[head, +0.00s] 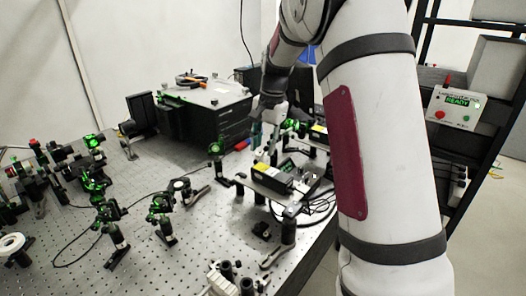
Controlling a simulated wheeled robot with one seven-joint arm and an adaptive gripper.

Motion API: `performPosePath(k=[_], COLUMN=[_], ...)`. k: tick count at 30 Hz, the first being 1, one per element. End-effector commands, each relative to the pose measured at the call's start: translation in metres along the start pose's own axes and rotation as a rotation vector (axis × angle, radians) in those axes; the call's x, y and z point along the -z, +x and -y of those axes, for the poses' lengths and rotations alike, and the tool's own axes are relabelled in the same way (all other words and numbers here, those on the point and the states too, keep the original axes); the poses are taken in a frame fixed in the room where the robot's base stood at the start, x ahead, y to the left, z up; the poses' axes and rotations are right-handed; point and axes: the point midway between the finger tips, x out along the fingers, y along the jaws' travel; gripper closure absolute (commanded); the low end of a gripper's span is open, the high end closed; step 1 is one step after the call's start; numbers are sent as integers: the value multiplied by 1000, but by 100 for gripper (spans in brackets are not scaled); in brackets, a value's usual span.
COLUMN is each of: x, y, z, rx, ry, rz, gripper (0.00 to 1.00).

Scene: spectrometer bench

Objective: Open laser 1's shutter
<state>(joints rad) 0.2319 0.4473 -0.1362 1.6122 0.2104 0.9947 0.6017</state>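A black laser module (272,177) with a yellow label sits on a raised plate on posts, right of the middle of the bench. A second yellow-labelled module (318,133) stands behind it, partly hidden by my arm. I cannot read which one is laser 1, and no shutter is clear at this size. My gripper (262,127) points down behind the front module, near the black box. Its fingers are small and blend with the parts around them, so I cannot tell whether they are open or touching anything.
The perforated bench (185,255) carries several green-lit optic mounts (162,205) on the left. A large black box (205,115) stands at the back with tools on top. A control box (456,108) showing READY is at the right. Loose cables lie near the modules.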

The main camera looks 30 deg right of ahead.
Motion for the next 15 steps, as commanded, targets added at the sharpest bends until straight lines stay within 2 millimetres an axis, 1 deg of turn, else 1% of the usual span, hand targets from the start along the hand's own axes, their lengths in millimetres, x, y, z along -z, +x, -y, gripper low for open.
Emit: performPosePath(k=[1,3,6,10,15], x=[-1,0,0,0,0], y=[8,16,24,28,29], z=[-1,-1,0,0,0], rx=[-2,-2,-1,0,0], ry=[0,-1,-1,-1,-1], rz=[3,2,0,0,0], gripper=[68,68,68,68,68])
